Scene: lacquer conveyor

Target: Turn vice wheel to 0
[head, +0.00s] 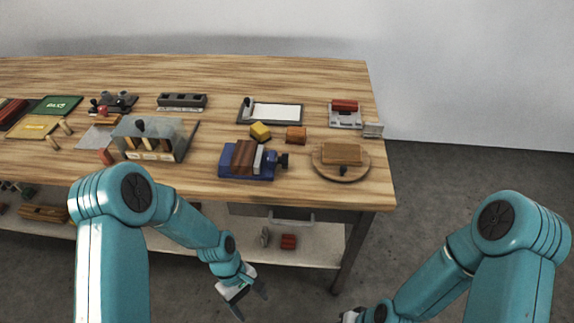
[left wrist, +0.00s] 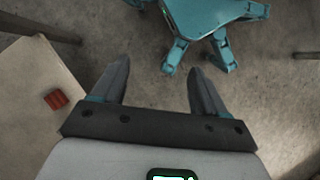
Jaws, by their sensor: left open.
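The blue vice (head: 247,172) sits near the front edge of the wooden table, with a brown wooden block (head: 243,156) between its jaws. Its dark wheel (head: 282,161) is on the right side of the vice; the wheel's setting is too small to read. My left gripper (head: 250,298) is open and empty, low in front of the table and well away from the vice. Its two spread fingers also show in the left wrist view (left wrist: 158,88), above the floor. My right gripper (head: 350,316) is at the bottom edge, mostly cut off.
A round board (head: 341,174) with a wooden block stands right of the vice. A yellow block (head: 260,131) and an orange block (head: 296,135) lie behind it. A glass-like box (head: 150,139) stands to the left. The table's front edge and a lower shelf (head: 310,250) lie near my left arm.

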